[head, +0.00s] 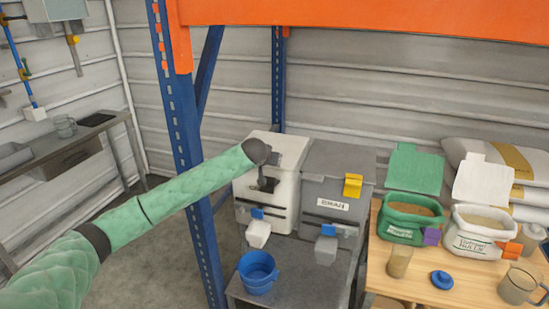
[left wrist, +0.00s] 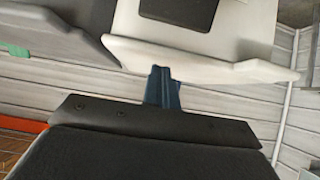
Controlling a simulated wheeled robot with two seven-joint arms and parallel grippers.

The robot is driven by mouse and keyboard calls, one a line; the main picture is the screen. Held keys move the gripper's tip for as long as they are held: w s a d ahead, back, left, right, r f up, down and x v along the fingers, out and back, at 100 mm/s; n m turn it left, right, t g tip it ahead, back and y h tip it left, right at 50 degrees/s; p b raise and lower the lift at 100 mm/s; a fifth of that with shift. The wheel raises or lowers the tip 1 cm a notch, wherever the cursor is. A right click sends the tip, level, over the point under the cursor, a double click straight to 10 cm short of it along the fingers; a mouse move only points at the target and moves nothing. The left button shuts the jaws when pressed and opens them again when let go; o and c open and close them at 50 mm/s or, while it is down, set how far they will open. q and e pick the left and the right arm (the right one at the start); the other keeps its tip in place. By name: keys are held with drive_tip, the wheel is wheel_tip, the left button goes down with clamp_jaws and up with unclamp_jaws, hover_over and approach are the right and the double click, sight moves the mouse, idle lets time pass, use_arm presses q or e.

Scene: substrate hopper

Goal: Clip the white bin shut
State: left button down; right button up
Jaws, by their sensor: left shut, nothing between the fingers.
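The white bin (head: 286,194) stands on the grey bench, left of the grey bin. Its lid (head: 262,140) looks lowered, with a dark patch on top; my gripper hides part of its front, so I cannot tell whether a clip is fastened there. My left gripper (head: 266,185) is shut and empty, pointing down at the front of the white bin; I cannot tell whether it touches. In the left wrist view the white lid (left wrist: 205,72) fills the top, beyond the dark gripper body. My right gripper is not in view.
The grey bin (head: 325,165), labelled BRAN, carries a yellow clip (head: 353,186). White (head: 257,234) and grey (head: 326,250) scoops or spouts with blue tops sit in front of the bins. A blue bucket (head: 258,272) stands below. A blue rack post (head: 186,150) rises close beside my arm.

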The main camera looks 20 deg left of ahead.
use_arm(q)
drive_tip(key=shift+w, duration=0.1)
drive_tip(key=shift+w+f, duration=0.3)
drive_tip(key=shift+w, duration=0.3)
